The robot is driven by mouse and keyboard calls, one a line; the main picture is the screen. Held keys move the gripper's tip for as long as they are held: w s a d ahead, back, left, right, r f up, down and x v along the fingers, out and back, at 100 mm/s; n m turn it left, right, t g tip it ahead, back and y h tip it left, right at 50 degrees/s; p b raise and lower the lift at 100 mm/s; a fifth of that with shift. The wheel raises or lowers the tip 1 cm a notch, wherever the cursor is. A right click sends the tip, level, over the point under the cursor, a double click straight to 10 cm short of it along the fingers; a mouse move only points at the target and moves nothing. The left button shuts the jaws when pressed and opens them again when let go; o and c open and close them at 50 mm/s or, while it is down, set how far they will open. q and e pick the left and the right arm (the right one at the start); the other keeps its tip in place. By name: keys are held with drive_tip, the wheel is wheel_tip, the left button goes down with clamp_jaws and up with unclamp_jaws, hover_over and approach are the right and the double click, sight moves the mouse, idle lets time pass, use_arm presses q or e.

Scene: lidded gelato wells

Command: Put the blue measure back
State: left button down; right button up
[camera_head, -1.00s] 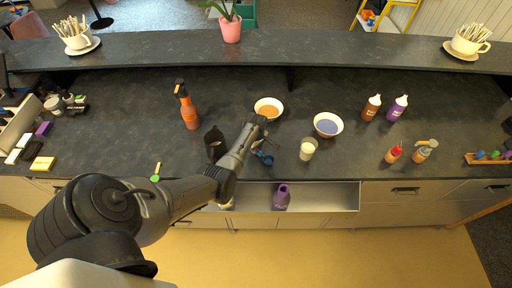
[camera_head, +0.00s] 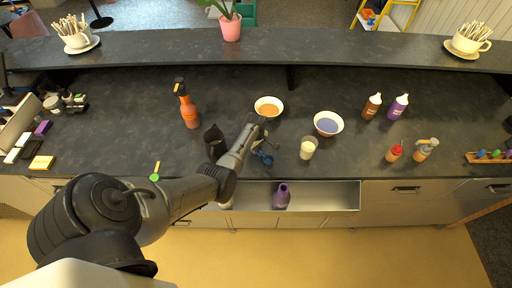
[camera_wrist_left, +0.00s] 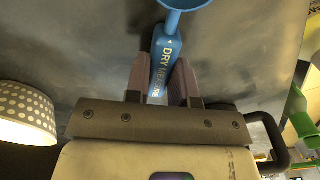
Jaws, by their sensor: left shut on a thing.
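The blue measure (camera_head: 264,158) is near the counter's front edge, just left of the cup of pale contents. In the left wrist view, the blue measure (camera_wrist_left: 165,55) shows its handle lettered "DRY MEASURE" and part of its round bowl at the top edge. My left gripper (camera_wrist_left: 161,82) is shut on the handle, with one finger on each side. In the head view, my left gripper (camera_head: 258,146) is small and partly hidden by my arm. I cannot tell whether the measure touches the counter. My right gripper is not in view.
An open drawer (camera_head: 330,196) below the counter holds a purple bottle (camera_head: 282,196). A dark pitcher (camera_head: 214,142) stands left of my gripper. The pale cup (camera_head: 308,148), orange-filled bowl (camera_head: 268,107) and blue-filled bowl (camera_head: 328,124) are close by. The counter's right middle is fairly clear.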

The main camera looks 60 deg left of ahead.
use_arm(q)
drive_tip(key=c, duration=1.3)
unclamp_jaws()
drive_tip(key=o, duration=0.6)
drive_tip(key=shift+c, duration=0.2)
drive_tip(key=shift+r, duration=0.1)
wheel_tip(320, 180, up, 8)
drive_tip(key=p, duration=0.8)
